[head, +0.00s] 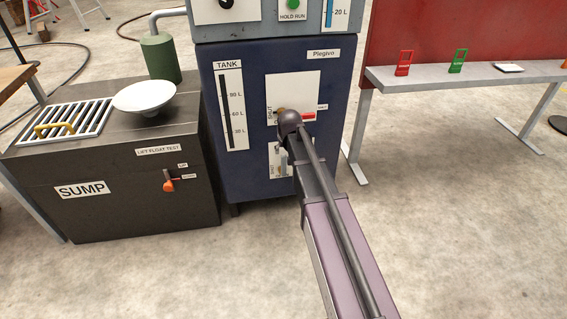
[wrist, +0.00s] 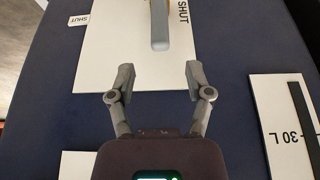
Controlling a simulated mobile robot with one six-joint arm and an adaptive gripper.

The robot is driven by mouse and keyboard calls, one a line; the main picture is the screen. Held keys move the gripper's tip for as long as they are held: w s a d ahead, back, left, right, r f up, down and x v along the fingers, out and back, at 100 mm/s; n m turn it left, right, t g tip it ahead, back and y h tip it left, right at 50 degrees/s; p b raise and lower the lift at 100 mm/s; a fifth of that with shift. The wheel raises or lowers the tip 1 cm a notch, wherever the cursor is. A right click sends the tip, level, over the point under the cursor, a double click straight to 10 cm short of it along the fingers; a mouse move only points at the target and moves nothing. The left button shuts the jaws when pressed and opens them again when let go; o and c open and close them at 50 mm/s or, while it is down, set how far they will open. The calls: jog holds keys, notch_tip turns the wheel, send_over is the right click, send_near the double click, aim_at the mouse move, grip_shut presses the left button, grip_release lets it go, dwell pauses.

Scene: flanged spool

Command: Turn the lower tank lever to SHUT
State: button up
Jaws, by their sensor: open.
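The lower tank lever (head: 284,161) is a grey handle on a white plate on the front of the dark blue tank cabinet (head: 235,176). The wrist view shows its rounded grey end (wrist: 160,42) on the white plate (wrist: 110,60), with a yellowish part at the top edge. A SHUT label (wrist: 183,14) is printed sideways beside it. My gripper (wrist: 159,75) is open and empty. Its fingers are apart, and the lever end lies ahead of the gap between them. In the head view my arm hides the gripper and part of the lower plate.
An upper white plate (head: 293,88) has a red part (head: 308,116), partly covered by my wrist. The level gauge (head: 231,110) is left of the plates. The sump box (head: 110,210) stands left of the cabinet, and a grey bench (head: 470,75) stands right. Floor in front is clear.

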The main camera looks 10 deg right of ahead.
aim_at(284, 156)
jog(key=shift+b+x, duration=2.95)
jog(key=shift+x, duration=0.55)
jog(key=shift+c, duration=0.2)
grip_shut()
